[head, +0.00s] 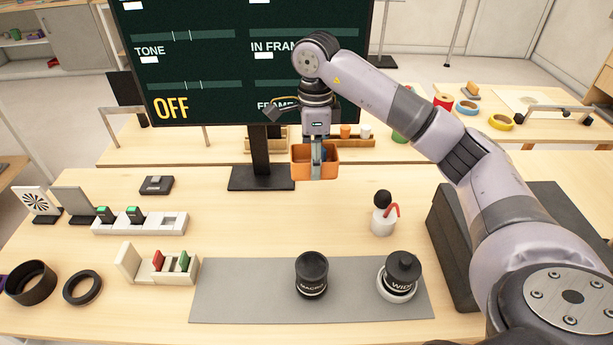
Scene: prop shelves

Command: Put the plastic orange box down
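The plastic orange box (299,162) is at the centre of the head view, in front of the monitor stand and upright. My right gripper (317,160) points down at it, with its fingers over the box's near wall and seemingly closed on it. The box appears to hang above the table (330,215), though its height is hard to judge. Something dark blue shows inside it, partly hidden by the fingers. My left gripper is not in view.
A grey mat (240,290) at the front bears a MACRO lens (311,275) and a WIDE lens (401,275). Card holders (140,223) and black rings (82,288) are left. Bare wood lies between monitor base (250,183) and mat.

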